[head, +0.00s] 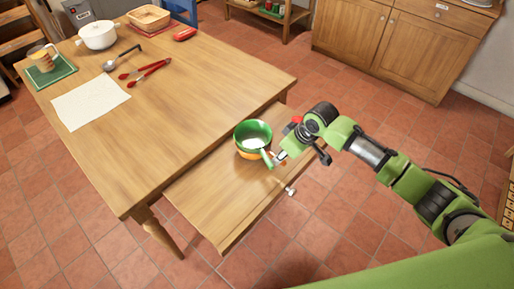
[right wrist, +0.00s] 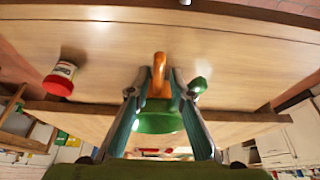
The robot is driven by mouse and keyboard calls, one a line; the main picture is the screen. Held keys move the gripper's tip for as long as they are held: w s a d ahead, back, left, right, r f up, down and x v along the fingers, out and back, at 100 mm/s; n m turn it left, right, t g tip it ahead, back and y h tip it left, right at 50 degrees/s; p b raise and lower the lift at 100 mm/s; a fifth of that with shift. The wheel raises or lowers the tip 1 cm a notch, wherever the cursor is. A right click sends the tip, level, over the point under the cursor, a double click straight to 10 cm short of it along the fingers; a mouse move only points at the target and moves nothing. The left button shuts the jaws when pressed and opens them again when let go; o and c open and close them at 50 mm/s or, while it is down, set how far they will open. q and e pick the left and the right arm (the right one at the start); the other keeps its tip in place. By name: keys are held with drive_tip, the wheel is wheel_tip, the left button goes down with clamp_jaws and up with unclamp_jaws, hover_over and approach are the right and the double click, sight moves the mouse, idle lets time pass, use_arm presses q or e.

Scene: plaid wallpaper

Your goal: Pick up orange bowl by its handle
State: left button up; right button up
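The orange bowl (head: 246,153) sits on the pull-out board of the table, mostly hidden under a green bowl (head: 253,133) stacked in it. In the right wrist view its orange handle (right wrist: 160,65) points away from the green bowl (right wrist: 157,120). The green bowl's handle (head: 268,160) slants to the lower right in the head view. My right gripper (right wrist: 160,80) is open, with one finger on each side of the orange handle and narrow gaps visible. In the head view it is at the bowls' right side (head: 282,158). My left gripper is out of view.
A red-lidded jar (right wrist: 62,78) stands close beside the bowls.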

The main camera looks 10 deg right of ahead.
drive_tip(key=x, duration=0.4)
drive_tip(key=shift+w+d+f, duration=0.1)
drive_tip(key=shift+f, duration=0.05)
clamp_jaws()
drive_tip(key=shift+w, duration=0.1)
